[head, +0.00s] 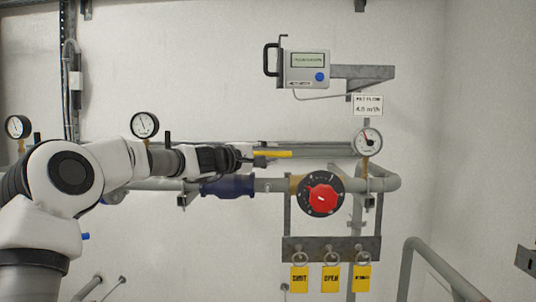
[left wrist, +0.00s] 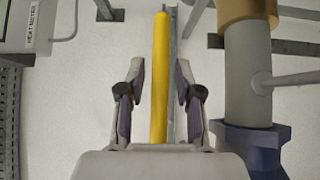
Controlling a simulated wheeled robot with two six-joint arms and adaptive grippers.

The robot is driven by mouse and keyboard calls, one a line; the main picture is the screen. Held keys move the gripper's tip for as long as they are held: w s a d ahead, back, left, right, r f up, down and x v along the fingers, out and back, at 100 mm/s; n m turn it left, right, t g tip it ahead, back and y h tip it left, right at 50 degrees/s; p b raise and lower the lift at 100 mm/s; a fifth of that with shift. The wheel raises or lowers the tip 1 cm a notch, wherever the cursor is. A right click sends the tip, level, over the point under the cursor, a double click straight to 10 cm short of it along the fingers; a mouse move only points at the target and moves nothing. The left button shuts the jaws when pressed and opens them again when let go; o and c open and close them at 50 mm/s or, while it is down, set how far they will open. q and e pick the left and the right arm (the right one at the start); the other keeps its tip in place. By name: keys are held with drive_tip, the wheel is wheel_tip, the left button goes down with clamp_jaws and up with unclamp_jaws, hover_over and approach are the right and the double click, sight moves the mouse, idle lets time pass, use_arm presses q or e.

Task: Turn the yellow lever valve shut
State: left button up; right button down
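The yellow lever (head: 275,154) lies about level above the grey pipe in the head view, with its right end showing past my left gripper (head: 250,158). In the left wrist view the yellow lever (left wrist: 160,70) runs lengthwise between the two fingers of my left gripper (left wrist: 160,85). The fingers are apart, with a gap on both sides of the lever, so the gripper is open around it. The lever's pivot is hidden. My right gripper is not in view.
Below is a blue pipe fitting (head: 228,186), with a red knob (head: 321,197) to its right. Yellow tags (head: 331,279) hang from a bracket (head: 332,249). A gauge (head: 368,142) and a meter box (head: 307,69) are at upper right. A handrail (head: 408,262) stands lower right.

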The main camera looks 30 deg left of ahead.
use_arm(q)
drive_tip(key=shift+s+r, duration=0.1)
drive_tip(key=shift+s, duration=0.05)
clamp_jaws()
drive_tip(key=shift+h, duration=0.3)
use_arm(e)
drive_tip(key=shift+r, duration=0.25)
